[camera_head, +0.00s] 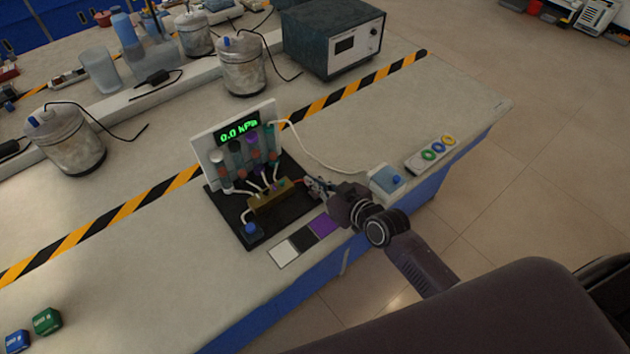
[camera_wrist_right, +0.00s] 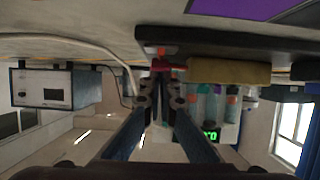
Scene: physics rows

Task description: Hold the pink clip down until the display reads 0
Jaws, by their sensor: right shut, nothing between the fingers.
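The display (camera_head: 239,131) on the white upright panel reads 0.0 kPa in green; part of it shows upside down in the right wrist view (camera_wrist_right: 210,135). My right gripper (camera_head: 311,184) is shut and empty at the right side of the brass block (camera_head: 268,202). In the right wrist view its fingertips (camera_wrist_right: 160,78) are together, right by a small red-pink piece (camera_wrist_right: 171,66) at the block's end, which looks like the pink clip. I cannot tell whether they touch it. My left gripper is not in view.
The block and panel stand on a black base (camera_head: 222,212). A white box with a blue top (camera_head: 388,181) stands close right of my gripper. White, black and purple patches (camera_head: 322,226) lie in front. A dark instrument (camera_head: 332,38) stands behind.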

